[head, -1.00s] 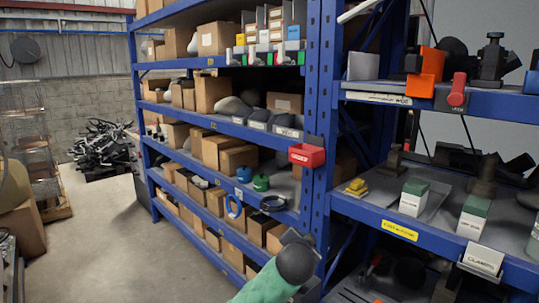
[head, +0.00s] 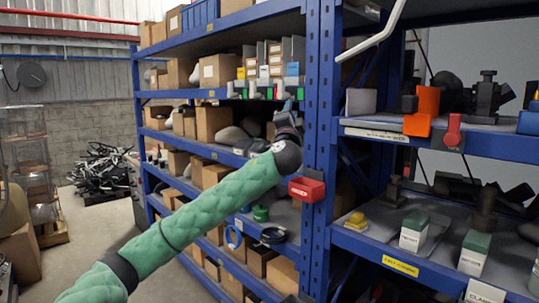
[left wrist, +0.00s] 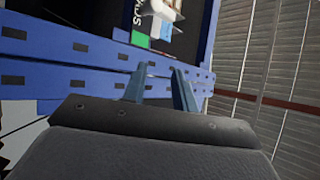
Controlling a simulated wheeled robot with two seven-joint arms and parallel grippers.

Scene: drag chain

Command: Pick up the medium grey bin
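Small grey bins (head: 241,149) with pale labels sit on the middle shelf of the blue rack in the head view. My green left arm partly covers them, and I cannot tell which is the medium one. My left gripper (head: 288,122) is raised close to the rack upright, near the bins' right end; its fingers are hard to make out there. In the left wrist view the gripper (left wrist: 158,86) shows two fingers spread apart with nothing between them, in front of blue rack beams. My right gripper is not in view.
The blue rack upright (head: 318,150) stands just right of my left gripper. A red bin (head: 307,189) hangs on it below. Cardboard boxes (head: 213,122) fill the shelves at left. A second rack section with tools (head: 427,108) is at right. Free floor lies at left.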

